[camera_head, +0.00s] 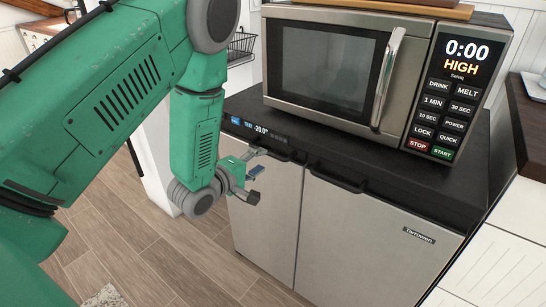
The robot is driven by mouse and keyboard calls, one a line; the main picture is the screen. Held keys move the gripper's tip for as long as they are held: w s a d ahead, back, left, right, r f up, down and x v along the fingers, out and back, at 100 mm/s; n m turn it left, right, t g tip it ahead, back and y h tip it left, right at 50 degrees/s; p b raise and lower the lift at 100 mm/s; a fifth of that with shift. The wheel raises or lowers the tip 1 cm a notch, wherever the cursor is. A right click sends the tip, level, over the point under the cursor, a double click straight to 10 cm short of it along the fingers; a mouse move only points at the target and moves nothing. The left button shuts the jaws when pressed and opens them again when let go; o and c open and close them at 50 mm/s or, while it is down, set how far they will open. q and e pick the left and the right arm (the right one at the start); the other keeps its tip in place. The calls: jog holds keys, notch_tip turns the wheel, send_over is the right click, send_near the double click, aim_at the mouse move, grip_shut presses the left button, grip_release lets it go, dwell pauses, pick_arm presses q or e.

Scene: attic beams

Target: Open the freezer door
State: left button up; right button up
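The freezer is a low unit with a black top and two light grey doors, a left door (265,225) and a right door (375,240). Both doors look shut. A small display reading -20.0 (262,131) is on the black front strip at upper left. A dark handle (335,180) runs along the top of the right door. The left door's handle is partly hidden behind my gripper. My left gripper (258,174) is in front of the left door's upper part, its fingers apart with nothing visible between them. Whether it touches the door or handle is unclear. My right gripper is not in view.
A microwave (335,65) stands on the freezer top, with a wooden board (400,8) on it. A white cabinet with a dark top (530,120) adjoins at right. Wood-plank floor (165,255) lies open in front and to the left. A wire basket (241,46) is behind.

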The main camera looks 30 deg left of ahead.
aim_at(269, 152)
pick_arm(q)
jog(key=w, duration=0.2)
jog(key=w+a+f, duration=0.1)
jog(key=w, duration=0.1)
jog(key=w+f+b, duration=0.1)
jog(key=w, duration=0.1)
jog(key=shift+w+a+f, duration=0.1)
jog(key=shift+w+a, duration=0.1)
jog(key=shift+w, duration=0.15)
jog(key=shift+d+r, duration=0.2)
jog(key=shift+d, duration=0.45)
grip_shut()
jog(key=shift+a, duration=0.25)
jog(key=shift+s+a, duration=0.1)
